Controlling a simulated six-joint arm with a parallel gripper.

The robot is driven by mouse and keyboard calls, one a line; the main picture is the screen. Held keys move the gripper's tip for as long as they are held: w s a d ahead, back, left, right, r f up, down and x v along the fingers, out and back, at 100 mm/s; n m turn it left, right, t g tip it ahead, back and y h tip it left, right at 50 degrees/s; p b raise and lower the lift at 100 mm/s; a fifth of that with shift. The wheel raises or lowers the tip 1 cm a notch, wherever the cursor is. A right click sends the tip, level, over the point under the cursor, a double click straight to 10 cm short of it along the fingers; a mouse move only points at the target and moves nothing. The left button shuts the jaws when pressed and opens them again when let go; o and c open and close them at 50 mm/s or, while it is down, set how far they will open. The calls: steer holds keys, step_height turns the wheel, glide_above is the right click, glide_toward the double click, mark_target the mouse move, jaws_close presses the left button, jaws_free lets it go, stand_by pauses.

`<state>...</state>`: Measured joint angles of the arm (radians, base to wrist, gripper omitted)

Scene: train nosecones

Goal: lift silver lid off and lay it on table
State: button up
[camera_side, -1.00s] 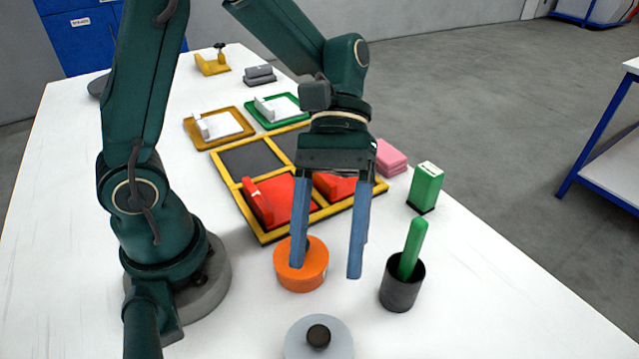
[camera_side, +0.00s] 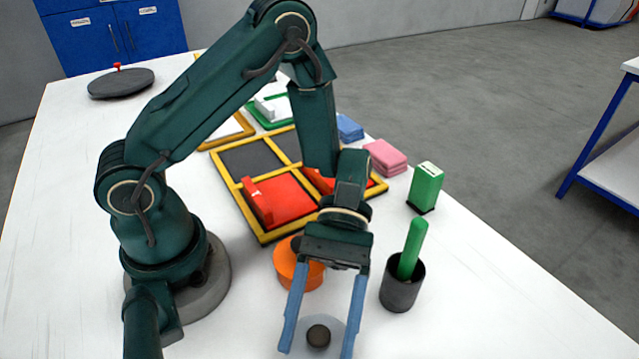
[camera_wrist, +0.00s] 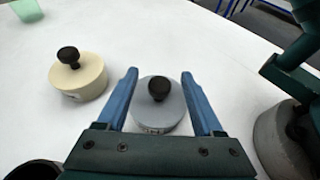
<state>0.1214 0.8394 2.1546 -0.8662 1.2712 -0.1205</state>
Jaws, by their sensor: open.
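The silver lid (camera_side: 327,327) is a round grey disc with a dark knob (camera_side: 318,336), at the bottom of the side view. It also shows in the wrist view (camera_wrist: 172,119), with its black knob (camera_wrist: 158,88) between the fingers. The lid appears to sit on a low grey round body; where the two join cannot be made out. My gripper (camera_side: 316,350) is open, its two blue fingers on either side of the knob and apart from it. In the wrist view my gripper (camera_wrist: 160,78) is also open and empty.
An orange round container (camera_side: 290,262) stands just behind my gripper. A dark cup (camera_side: 402,290) with a green stick is close on the right. A cream lidded pot (camera_wrist: 80,78) is beside the silver one. Yellow-framed trays (camera_side: 262,238) with red parts lie behind. The right front table is bare.

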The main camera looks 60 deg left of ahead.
steer(key=shift+s+d, duration=0.1)
jaws_close()
stand_by(0.3)
